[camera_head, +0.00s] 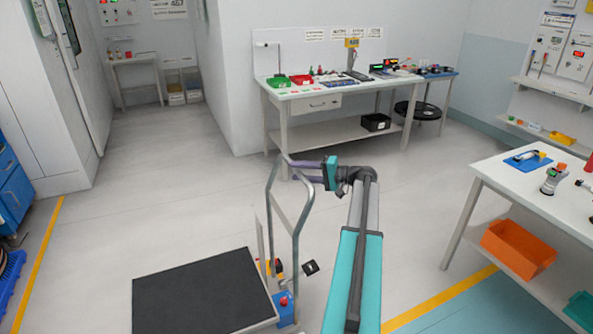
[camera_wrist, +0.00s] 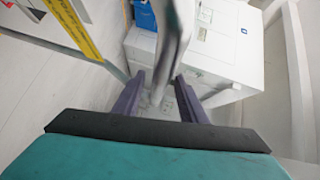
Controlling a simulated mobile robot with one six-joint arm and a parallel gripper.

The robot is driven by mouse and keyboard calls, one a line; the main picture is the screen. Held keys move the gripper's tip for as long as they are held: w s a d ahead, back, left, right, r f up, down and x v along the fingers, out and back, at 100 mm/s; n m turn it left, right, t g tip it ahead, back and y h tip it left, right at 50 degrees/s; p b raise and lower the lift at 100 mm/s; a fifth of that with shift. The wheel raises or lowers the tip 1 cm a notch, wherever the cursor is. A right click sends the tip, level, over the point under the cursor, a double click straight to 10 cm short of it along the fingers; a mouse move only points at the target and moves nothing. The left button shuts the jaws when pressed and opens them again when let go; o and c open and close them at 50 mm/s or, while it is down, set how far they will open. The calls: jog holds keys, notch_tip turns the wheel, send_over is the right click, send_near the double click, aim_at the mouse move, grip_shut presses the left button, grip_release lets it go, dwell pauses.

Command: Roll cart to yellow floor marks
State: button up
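The cart has a flat deck with a black mat and a light rim (camera_head: 262,325), at the bottom of the head view. Its upright grey tube handle (camera_head: 297,235) stands at the deck's right side. My gripper (camera_head: 291,167) is at the top of this handle. In the wrist view, the purple fingers of my gripper (camera_wrist: 159,80) are spread, with the blurred pale handle tube (camera_wrist: 178,40) passing between them. A gap shows on the left of the tube; contact on the right is unclear. Yellow floor lines run at the left (camera_head: 40,255) and lower right (camera_head: 440,300).
A white workbench (camera_head: 330,91) with trays stands at the back. Another table (camera_head: 500,178) with an orange bin (camera_head: 518,250) is at the right. Blue drawers (camera_head: 8,185) and a white cabinet (camera_head: 50,110) line the left. The grey floor between is clear.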

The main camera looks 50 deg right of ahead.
jog(key=shift+w+a, duration=0.2)
jog(key=shift+w, duration=0.3)
grip_shut()
jog(key=shift+s+a+f, duration=0.1)
jog(key=shift+a+f, duration=0.05)
